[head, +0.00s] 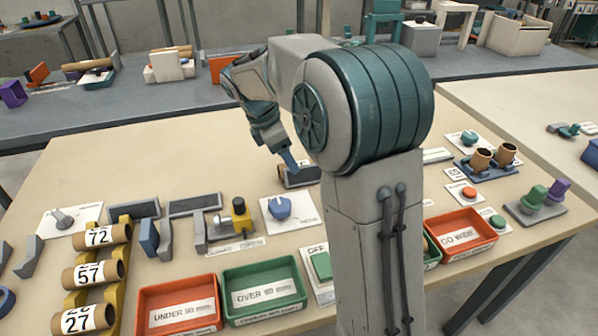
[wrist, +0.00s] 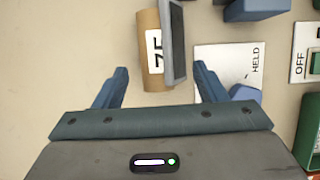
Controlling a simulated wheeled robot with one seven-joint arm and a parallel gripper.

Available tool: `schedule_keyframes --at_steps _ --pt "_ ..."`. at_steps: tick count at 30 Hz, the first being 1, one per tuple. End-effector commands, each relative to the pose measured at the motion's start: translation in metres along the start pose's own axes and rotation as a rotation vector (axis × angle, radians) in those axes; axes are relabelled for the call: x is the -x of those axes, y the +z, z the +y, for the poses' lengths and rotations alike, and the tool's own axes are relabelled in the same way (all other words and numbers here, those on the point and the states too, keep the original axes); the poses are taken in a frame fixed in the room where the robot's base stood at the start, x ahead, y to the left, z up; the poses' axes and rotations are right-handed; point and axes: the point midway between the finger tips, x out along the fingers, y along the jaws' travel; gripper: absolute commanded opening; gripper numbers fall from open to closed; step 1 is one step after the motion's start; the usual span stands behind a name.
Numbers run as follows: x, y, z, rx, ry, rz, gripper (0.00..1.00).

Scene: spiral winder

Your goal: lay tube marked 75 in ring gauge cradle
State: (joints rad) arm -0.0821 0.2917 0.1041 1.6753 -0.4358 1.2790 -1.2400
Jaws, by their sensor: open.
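The tube marked 75 (wrist: 152,62) is a brown cylinder with a white label, lying on the table in the wrist view. It lies right beside a dark grey plate (wrist: 175,45); whether they touch I cannot tell. My gripper (wrist: 160,82) is open and empty, its blue fingers spread on either side of the tube's near end. In the head view my gripper (head: 287,160) points down beside the dark plate (head: 303,178); the tube is not clearly visible there. No part is legibly marked as the ring gauge cradle, so I cannot tell which it is.
A yellow rack (head: 119,285) at left holds tubes marked 72, 57 and 27. A white card with a blue knob (head: 279,207) stands near my gripper. A red bin (head: 178,305) and a green bin (head: 262,290) line the front. The table's back left is clear.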

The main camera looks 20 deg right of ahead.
Motion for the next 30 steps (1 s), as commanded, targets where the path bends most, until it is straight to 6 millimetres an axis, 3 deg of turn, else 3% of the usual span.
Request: schedule_keyframes --at_steps 12,19,20,25,30 --pt "-0.05 0.003 0.005 -0.001 -0.003 0.0 0.65" --pt "-0.052 0.003 0.005 -0.001 -0.001 0.001 0.65" --pt "-0.052 0.003 0.005 -0.001 -0.001 0.001 0.62" --pt "-0.052 0.003 0.005 -0.001 -0.001 0.001 0.17" --pt "-0.051 0.003 0.005 -0.001 -0.001 0.001 0.14"
